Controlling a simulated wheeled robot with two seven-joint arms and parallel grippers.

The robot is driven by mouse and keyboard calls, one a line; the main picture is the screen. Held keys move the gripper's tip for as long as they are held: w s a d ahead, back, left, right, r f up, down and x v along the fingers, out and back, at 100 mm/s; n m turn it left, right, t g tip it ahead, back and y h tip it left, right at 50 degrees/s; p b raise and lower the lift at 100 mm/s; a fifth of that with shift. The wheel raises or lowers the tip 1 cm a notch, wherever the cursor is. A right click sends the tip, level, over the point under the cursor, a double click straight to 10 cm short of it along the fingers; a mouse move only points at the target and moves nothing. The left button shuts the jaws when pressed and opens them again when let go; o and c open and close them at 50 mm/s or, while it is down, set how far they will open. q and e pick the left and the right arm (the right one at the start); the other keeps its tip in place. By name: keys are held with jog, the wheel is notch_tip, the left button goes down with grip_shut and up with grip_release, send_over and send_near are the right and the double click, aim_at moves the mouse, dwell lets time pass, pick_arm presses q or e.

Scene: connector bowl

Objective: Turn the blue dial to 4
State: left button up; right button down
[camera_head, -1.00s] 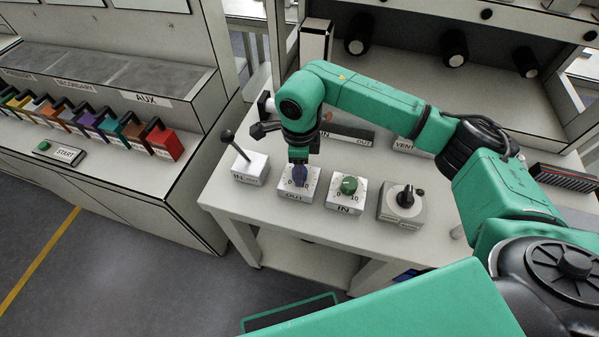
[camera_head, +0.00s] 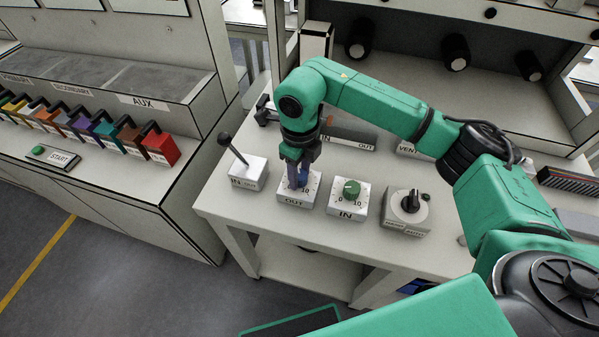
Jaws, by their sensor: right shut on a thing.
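The blue dial (camera_head: 303,178) sits on a white box labelled OUT (camera_head: 296,201), near the front edge of the white table. It is mostly hidden behind my right gripper's fingers. My right gripper (camera_head: 299,183) points down from above and is shut on the blue dial. The scale marks on the box are partly covered, so I cannot read the dial's setting. My left gripper is not in view.
Right of the OUT box stands a green dial (camera_head: 351,189) on a box labelled IN, then a black rotary switch (camera_head: 411,201). Left of it is a lever box (camera_head: 248,176). A dark rack labelled IN and OUT (camera_head: 348,138) lies behind.

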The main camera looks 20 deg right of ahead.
aim_at(300, 174)
jog(key=shift+w+r, duration=0.1)
jog(key=shift+c, duration=1.9)
grip_release()
notch_tip(300, 174, up, 14)
jog(key=shift+r+b, duration=0.25)
jog(key=shift+b, duration=0.05)
